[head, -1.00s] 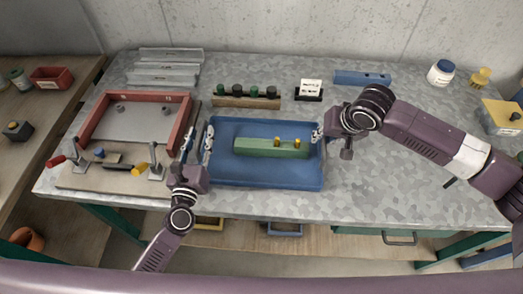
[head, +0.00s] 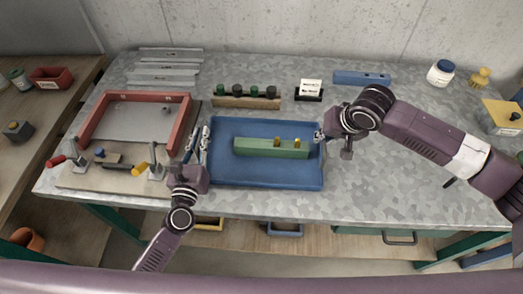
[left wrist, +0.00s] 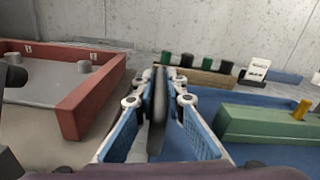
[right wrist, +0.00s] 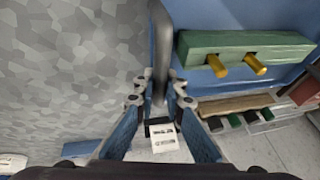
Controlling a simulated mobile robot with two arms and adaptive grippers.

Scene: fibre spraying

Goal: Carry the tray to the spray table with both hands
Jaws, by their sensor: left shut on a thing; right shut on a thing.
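The blue tray (head: 265,179) lies on the grey table and holds a green block (head: 262,147) with two yellow pegs. My left gripper (head: 201,135) is at the tray's left rim; in the left wrist view its fingers are shut on a dark grip piece (left wrist: 158,95) of the tray. My right gripper (head: 319,136) is at the right rim; in the right wrist view its fingers are shut on a similar dark piece (right wrist: 161,65) of the tray. The fingers hide parts of both grips.
A red-walled frame (head: 184,125) on a board with clamps stands close left of the tray. Behind the tray are a wooden rack (head: 247,102) of dark-capped bottles, a small sign (head: 310,88) and a blue bar (head: 362,77). The table right of the tray is mostly clear.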

